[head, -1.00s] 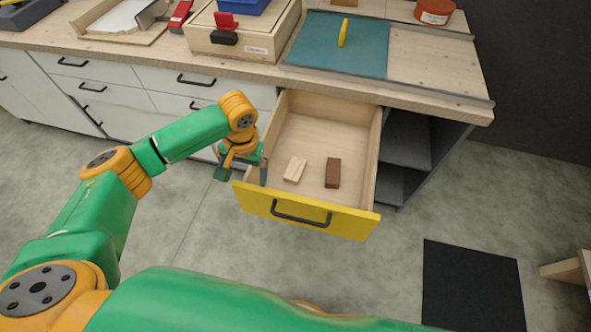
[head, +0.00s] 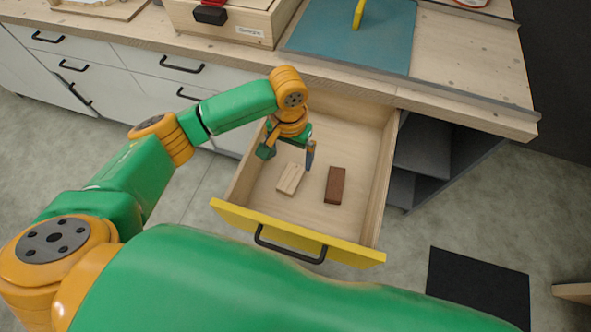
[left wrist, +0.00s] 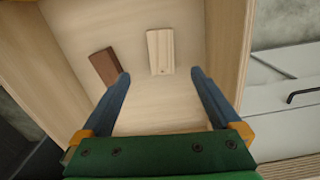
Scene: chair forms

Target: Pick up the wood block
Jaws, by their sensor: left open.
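A pale wood block (head: 290,178) with a lengthwise groove lies flat on the drawer floor, left of a brown block (head: 335,185). Both also show in the left wrist view, the pale block (left wrist: 160,50) in the middle and the brown one (left wrist: 104,66) to its left. My left gripper (head: 287,160) is open and empty over the open drawer, just behind the pale block in the head view. In the left wrist view its fingertips (left wrist: 160,76) are apart, with the pale block beyond the gap between them. My right gripper is not in view.
The open drawer has a yellow front (head: 295,235) with a black handle and pale wooden side walls around the blocks. The worktop (head: 470,85) overhangs its back. A teal mat (head: 355,40) and a wooden box (head: 235,25) are on the worktop. Open dark shelves (head: 420,150) stand to the right.

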